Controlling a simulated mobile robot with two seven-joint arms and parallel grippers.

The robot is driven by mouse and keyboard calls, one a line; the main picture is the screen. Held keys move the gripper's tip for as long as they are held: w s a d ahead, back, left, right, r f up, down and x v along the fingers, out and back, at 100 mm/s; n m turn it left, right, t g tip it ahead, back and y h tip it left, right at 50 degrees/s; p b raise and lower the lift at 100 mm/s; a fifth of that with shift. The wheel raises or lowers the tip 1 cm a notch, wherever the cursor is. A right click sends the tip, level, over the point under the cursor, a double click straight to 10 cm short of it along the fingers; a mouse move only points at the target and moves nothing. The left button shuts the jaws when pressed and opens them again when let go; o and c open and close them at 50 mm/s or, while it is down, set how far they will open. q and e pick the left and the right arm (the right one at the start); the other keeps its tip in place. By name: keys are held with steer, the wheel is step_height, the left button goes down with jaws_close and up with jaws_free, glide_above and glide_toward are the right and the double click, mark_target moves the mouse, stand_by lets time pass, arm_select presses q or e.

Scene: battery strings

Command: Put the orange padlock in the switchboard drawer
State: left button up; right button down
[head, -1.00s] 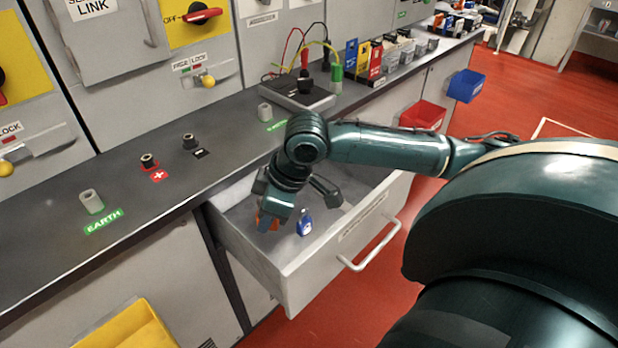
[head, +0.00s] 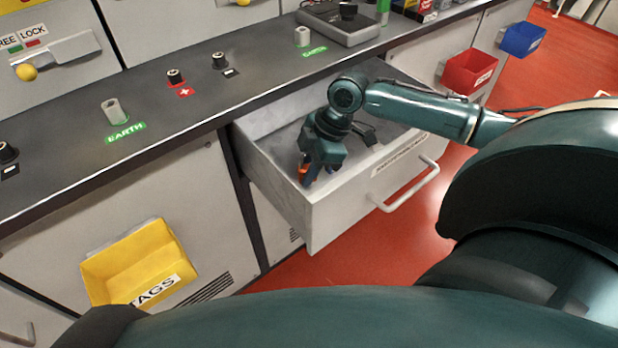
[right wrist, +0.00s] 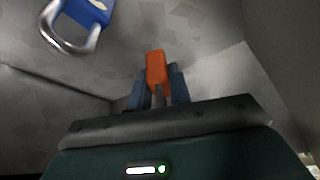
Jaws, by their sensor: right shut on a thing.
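The orange padlock (head: 303,171) is in the jaws of my right gripper (head: 309,170), low inside the open switchboard drawer (head: 368,196). In the right wrist view the orange padlock (right wrist: 156,68) stands out between the two fingertips (right wrist: 158,88), with the drawer's grey interior around it. I cannot tell whether it touches the drawer floor. A blue padlock with a metal shackle (right wrist: 90,12) lies in the drawer at the upper left of the right wrist view. In the head view it is mostly hidden by the gripper. My left gripper is not in view.
The grey worktop (head: 60,195) with its sockets runs above the drawer. The drawer handle (head: 415,190) sticks out in front. A yellow tags bin (head: 135,265) hangs at the left. Red (head: 470,72) and blue (head: 522,38) bins hang at the right.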

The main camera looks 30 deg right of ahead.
step_height(320, 180, down, 3)
steer(key=shift+f, duration=0.1)
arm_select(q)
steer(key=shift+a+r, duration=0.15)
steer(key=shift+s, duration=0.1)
arm_select(e)
steer(key=shift+f, duration=0.1)
steer(key=c, duration=1.3)
jaws_free()
arm_select(q)
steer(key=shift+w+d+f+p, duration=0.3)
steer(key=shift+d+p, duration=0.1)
steer(key=shift+p, duration=0.5)
arm_select(e)
steer(key=v, duration=1.2)
steer(key=shift+a, duration=0.1)
